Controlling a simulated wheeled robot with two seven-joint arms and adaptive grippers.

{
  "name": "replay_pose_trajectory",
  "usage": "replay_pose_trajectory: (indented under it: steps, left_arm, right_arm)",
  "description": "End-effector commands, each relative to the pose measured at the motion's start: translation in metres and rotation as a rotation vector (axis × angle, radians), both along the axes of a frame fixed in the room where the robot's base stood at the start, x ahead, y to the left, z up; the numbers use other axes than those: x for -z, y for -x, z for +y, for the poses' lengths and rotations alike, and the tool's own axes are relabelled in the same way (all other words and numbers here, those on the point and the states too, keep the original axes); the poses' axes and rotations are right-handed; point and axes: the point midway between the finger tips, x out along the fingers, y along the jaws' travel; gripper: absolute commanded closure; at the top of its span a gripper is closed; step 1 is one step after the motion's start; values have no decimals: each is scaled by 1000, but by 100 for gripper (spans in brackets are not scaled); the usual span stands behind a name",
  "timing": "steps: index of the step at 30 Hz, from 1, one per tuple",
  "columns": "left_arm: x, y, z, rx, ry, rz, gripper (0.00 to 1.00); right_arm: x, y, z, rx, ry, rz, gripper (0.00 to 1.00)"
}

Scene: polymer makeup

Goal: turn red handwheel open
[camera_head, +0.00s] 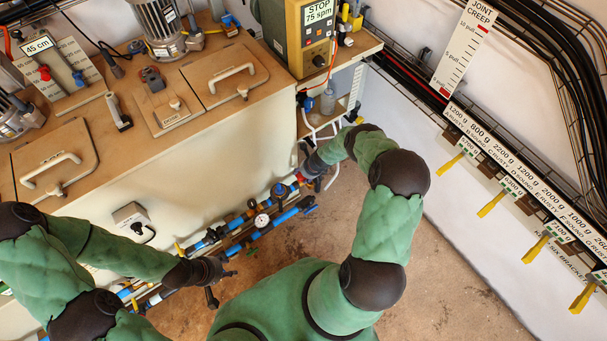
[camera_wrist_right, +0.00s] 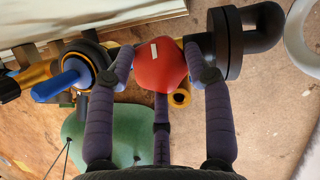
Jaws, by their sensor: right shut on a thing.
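The red handwheel (camera_wrist_right: 158,62) is in the middle of the right wrist view, a rounded red knob with a small white mark on top. My right gripper (camera_wrist_right: 158,78) has its dark fingers around it, one on each side and a third from below. In the head view, the red handwheel (camera_head: 299,178) is a small red spot at the right end of the pipe run, beside my right gripper (camera_head: 307,174). My left gripper (camera_head: 222,271) is low beside the blue pipes, away from the red handwheel. Its fingers are too small and dark to read.
A blue-handled valve (camera_wrist_right: 60,84) is left of the handwheel, and a black flanged pipe (camera_wrist_right: 235,42) is right of it. A gauge (camera_head: 262,220) sits on the blue pipes (camera_head: 276,224). The wooden-topped bench (camera_head: 215,110) stands behind. Brown floor (camera_head: 440,275) is clear at right.

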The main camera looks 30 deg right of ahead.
Motion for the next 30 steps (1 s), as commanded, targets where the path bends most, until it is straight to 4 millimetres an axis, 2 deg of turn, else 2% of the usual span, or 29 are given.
replay_pose_trajectory:
  steps: [8, 9, 11, 23, 30]
  left_arm:
    - [0, 0, 0, 0, 0, 0, 60]
    - [0, 0, 0, 0, 0, 0, 60]
    - [0, 0, 0, 0, 0, 0, 60]
    - [0, 0, 0, 0, 0, 0, 60]
    - [0, 0, 0, 0, 0, 0, 60]
  right_arm:
    - [-3, -5, 0, -1, 2, -7, 81]
    - [-3, -5, 0, -1, 2, -7, 43]
    - [-3, -5, 0, -1, 2, -7, 26]
    - [-2, -1, 0, 0, 0, -2, 25]
    - [-20, 4, -4, 2, 1, -4, 25]
